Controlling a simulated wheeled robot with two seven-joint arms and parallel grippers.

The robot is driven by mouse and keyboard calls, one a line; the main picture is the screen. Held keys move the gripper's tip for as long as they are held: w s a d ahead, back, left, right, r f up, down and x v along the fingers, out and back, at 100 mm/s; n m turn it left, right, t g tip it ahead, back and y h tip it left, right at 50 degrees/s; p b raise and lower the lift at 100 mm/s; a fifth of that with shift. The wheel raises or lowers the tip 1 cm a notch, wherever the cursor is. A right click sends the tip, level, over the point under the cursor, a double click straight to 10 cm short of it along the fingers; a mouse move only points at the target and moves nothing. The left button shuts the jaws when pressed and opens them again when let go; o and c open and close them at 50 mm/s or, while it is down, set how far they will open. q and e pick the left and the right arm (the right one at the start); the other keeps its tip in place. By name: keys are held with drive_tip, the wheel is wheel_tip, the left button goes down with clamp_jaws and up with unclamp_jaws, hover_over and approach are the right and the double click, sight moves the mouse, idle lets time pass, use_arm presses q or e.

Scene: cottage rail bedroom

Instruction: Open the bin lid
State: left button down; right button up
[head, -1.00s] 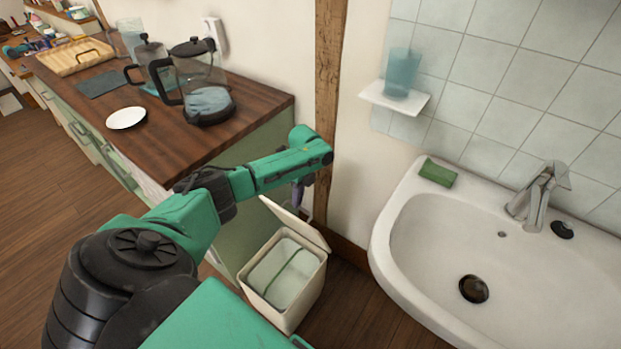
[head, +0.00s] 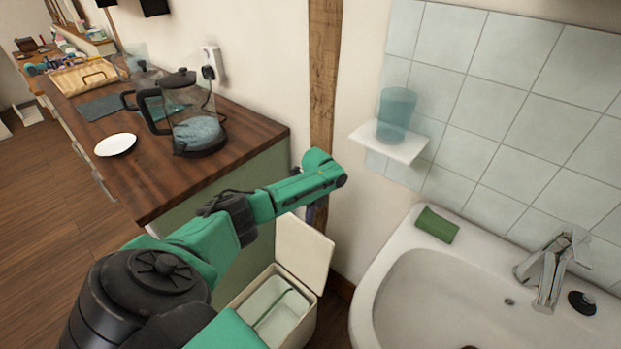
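The bin (head: 308,330) is a cream box on the floor between the wooden counter and the sink. Its lid (head: 304,254) stands raised, close to upright, at the back of the bin, and the inside with a green strip shows. My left gripper (head: 318,214) points down just behind the top of the lid, mostly hidden by my green forearm and the lid. I cannot tell whether it touches the lid or how its fingers stand. My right gripper is out of view.
A wooden counter (head: 220,116) with a glass coffee pot (head: 192,118) and a white plate (head: 116,145) is at the left. The white sink (head: 385,300) is close at the right. A small shelf (head: 400,146) holds a blue cup (head: 397,108).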

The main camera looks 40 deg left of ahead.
use_arm(q)
drive_tip(key=s+f, duration=0.1)
drive_tip(key=s+f+g, duration=0.1)
drive_tip(key=f, duration=0.1)
drive_tip(key=shift+s+d, duration=0.3)
drive_tip(key=shift+d, duration=0.1)
drive_tip(key=c, duration=0.9)
unclamp_jaws()
drive_tip(key=shift+w+a+f, duration=0.2)
drive_tip(key=shift+a, duration=0.05)
drive_tip(key=shift+w+a+r, duration=0.1)
drive_tip(key=shift+w+r, duration=0.05)
drive_tip(key=shift+r, duration=0.15)
drive_tip(key=p+v, duration=0.1)
drive_tip(key=v, duration=1.3)
drive_tip(key=shift+a+r, duration=0.1)
drive_tip(key=shift+r, duration=0.1)
